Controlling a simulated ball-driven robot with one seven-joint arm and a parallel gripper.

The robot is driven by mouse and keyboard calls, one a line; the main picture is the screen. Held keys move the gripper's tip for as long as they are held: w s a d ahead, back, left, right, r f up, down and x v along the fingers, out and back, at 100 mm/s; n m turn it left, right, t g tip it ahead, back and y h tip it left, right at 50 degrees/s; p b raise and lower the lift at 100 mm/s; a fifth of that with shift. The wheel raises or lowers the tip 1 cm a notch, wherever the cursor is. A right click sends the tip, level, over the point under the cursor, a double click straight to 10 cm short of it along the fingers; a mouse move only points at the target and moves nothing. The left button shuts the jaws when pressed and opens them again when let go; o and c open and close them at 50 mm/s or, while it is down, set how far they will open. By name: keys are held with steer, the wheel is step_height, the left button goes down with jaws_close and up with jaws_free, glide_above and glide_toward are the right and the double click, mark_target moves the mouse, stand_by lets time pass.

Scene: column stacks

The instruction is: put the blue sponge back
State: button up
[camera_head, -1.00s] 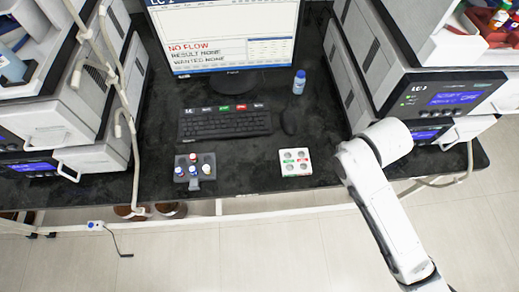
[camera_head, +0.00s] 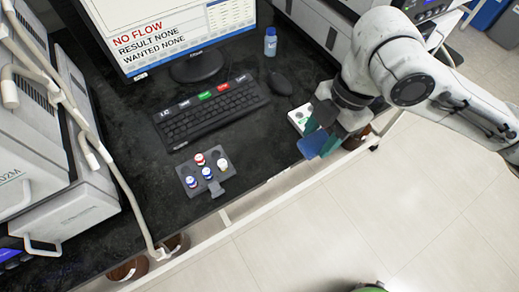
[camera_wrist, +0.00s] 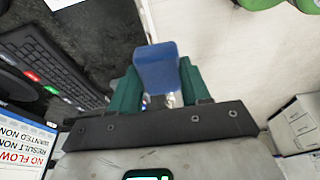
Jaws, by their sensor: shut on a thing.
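The blue sponge (camera_head: 312,145) is a flat blue block held at the end of my gripper (camera_head: 325,138), off the front edge of the black bench or just over it. In the wrist view the sponge (camera_wrist: 158,68) sits between the two green fingers of my gripper (camera_wrist: 157,90), sticking out past their tips. The gripper is shut on it. In the head view the fingers and arm partly hide the white block with round wells (camera_head: 299,117) behind them. No place for the sponge can be made out for certain.
A dark rack (camera_head: 206,172) with several capped vials stands at the bench's front edge. A keyboard (camera_head: 213,110), a mouse (camera_head: 280,83), a blue-capped bottle (camera_head: 270,42) and a monitor (camera_head: 180,30) are behind. Open floor (camera_head: 390,210) lies in front of the bench.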

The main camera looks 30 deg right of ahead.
steer(key=shift+w+a+f, duration=0.1)
steer(key=shift+a+f, duration=0.05)
steer(key=shift+f, duration=0.05)
steer(key=w+a+f, duration=0.3)
steer(key=w, duration=0.3)
glide_above(260, 147)
steer(key=s+d, duration=0.1)
steer(key=f, duration=0.5)
steer(key=shift+d+p, duration=0.2)
steer(key=shift+p, duration=0.2)
steer(key=shift+w+a+f, duration=0.2)
steer(key=shift+w+f, duration=0.3)
steer(key=shift+f, duration=1.8)
steer(key=shift+f, duration=0.1)
steer(key=o, duration=0.9)
steer(key=shift+o, duration=0.2)
